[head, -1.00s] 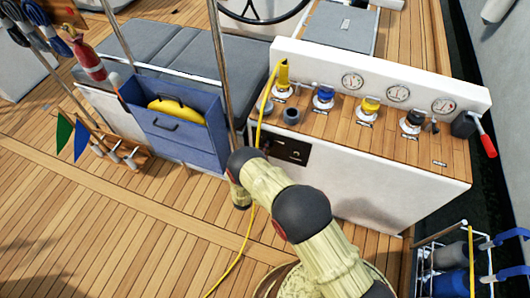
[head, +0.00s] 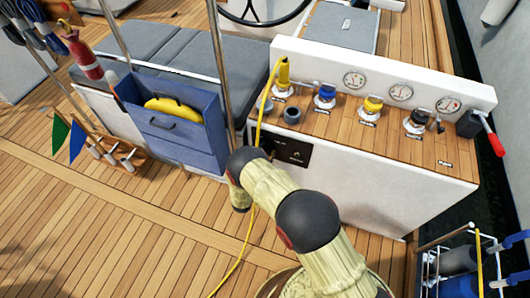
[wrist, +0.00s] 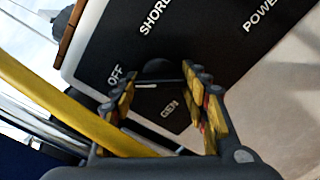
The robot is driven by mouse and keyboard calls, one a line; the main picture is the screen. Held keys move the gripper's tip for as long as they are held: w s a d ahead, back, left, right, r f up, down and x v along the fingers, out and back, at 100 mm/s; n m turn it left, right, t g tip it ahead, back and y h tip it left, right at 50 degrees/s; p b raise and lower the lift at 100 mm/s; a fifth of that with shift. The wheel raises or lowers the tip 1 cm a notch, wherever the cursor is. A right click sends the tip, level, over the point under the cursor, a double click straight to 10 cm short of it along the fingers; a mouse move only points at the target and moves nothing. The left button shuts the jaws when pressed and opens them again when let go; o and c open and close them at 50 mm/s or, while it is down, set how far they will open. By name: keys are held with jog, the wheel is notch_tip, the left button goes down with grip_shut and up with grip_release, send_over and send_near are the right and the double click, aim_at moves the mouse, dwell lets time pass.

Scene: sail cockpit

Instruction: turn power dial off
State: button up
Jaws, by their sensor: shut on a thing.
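The black power panel (head: 291,151) is on the front face of the white console, partly hidden behind my arm. In the wrist view the panel (wrist: 105,45) shows the labels SHORE, OFF, GEN and part of POWER. The dark round dial (wrist: 160,69) is between my fingertips, with a pale line across it near the OFF and GEN labels. The line's exact pointing is hard to tell. My gripper (wrist: 163,86) is shut on the dial, with yellow-and-dark fingers on both sides.
A yellow cable (head: 243,245) hangs from the console to the deck, and a yellow strip (wrist: 65,105) passes close left of my gripper. A blue open box (head: 178,133) stands left of the console. A rack (head: 460,262) stands at the lower right. Open deck lies lower left.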

jog(key=shift+a+n, duration=0.1)
jog(key=shift+n, duration=0.5)
jog(key=o, duration=1.2)
jog(key=v, duration=1.2)
